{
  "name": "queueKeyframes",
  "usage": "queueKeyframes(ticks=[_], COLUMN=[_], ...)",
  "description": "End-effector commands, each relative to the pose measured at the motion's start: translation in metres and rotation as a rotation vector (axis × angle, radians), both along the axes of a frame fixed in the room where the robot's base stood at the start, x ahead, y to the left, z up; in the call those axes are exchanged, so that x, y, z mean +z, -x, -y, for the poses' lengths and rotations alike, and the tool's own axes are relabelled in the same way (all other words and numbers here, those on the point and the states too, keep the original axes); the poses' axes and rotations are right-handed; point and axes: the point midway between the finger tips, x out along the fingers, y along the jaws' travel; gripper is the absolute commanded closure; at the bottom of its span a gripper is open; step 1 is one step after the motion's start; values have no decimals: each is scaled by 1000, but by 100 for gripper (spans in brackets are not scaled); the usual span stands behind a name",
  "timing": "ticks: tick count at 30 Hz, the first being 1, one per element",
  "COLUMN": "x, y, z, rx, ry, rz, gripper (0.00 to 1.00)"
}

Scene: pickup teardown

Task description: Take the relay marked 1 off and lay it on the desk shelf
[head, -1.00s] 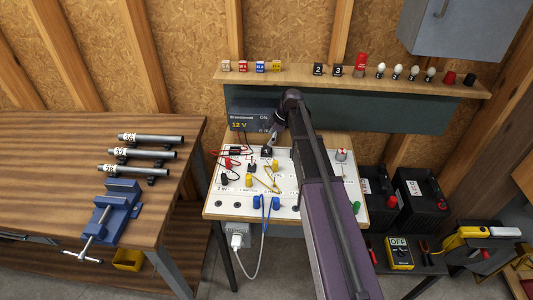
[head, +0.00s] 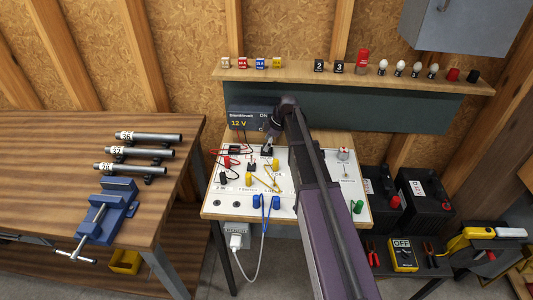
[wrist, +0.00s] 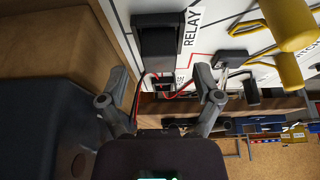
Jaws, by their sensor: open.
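The relay marked 1 is a small black block (head: 267,152) at the back middle of the white board (head: 222,205) on the desk. In the wrist view a black block (wrist: 158,42) stands beside the printed word RELAY. My gripper (head: 269,144) is just above the relay in the head view, pointing down. In the wrist view its two fingers (wrist: 161,88) are spread apart, to either side of the block's line, with nothing held. Whether they touch the relay cannot be told. The desk shelf (head: 400,85) runs along the wall behind, with black relays 2 (head: 319,66) and 3 (head: 338,68) on it.
Fuses, a red part (head: 362,60), bulbs and caps line the shelf, with a bare stretch left of relay 2. A 12 V supply (head: 246,119) stands behind the board. Yellow plugs and leads (head: 268,182) lie close to the relay. A workbench with a blue vise (head: 108,212) is left.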

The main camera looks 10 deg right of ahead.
Motion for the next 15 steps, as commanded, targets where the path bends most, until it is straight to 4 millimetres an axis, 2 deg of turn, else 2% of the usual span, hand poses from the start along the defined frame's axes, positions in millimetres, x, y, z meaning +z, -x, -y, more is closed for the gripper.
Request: queueKeyframes(ticks=[1, 6, 15], x=[-8, -16, -17], y=[-1, -2, -2], z=[-2, -5, -6], rx=[0, 0, 0], ry=[0, 0, 0], rz=[0, 0, 0], gripper=[17, 17, 17])
